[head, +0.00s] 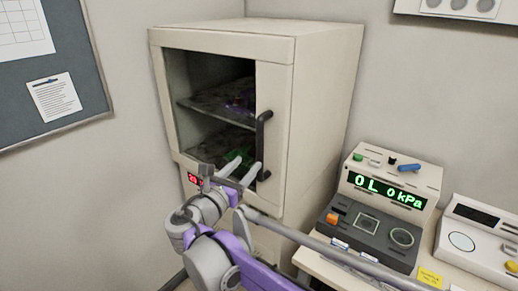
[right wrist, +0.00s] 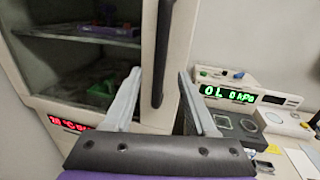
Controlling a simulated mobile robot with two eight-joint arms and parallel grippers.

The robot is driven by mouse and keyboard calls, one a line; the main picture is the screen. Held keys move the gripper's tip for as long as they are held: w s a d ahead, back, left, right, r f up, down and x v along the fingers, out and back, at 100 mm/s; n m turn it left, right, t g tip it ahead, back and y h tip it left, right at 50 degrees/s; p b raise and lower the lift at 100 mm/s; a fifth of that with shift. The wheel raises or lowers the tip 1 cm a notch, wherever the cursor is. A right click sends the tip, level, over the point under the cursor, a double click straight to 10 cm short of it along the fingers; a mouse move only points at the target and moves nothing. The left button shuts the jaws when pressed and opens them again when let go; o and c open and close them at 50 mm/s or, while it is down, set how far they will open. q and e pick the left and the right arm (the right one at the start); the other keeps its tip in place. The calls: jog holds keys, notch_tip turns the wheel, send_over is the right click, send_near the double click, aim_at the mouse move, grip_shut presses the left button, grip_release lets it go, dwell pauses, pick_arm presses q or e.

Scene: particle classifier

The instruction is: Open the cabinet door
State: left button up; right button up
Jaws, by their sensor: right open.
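The beige cabinet (head: 320,120) stands in the corner. Its door (head: 274,95) has a large window and looks closed. A black vertical handle (head: 262,140) is on the right side of the door frame. My right gripper (head: 242,170) is open near the handle's lower end. In the right wrist view the handle (right wrist: 162,50) appears between the two spread fingers (right wrist: 160,72). I cannot tell how far the fingertips are from it, but they are not closed on it. My left gripper is out of view.
Shelves inside the cabinet hold a purple item (head: 238,102) and a green item (head: 236,157). A red display (head: 194,179) is on the lower front. At right, a table carries a pressure device (head: 385,205) and a white instrument (head: 478,245). A noticeboard (head: 75,60) hangs at left.

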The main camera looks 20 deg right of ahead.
aim_at(258, 152)
jog(key=p+x, duration=0.1)
jog(key=x, duration=0.8)
jog(key=shift+s, duration=0.1)
grip_shut()
dwell(1.1)
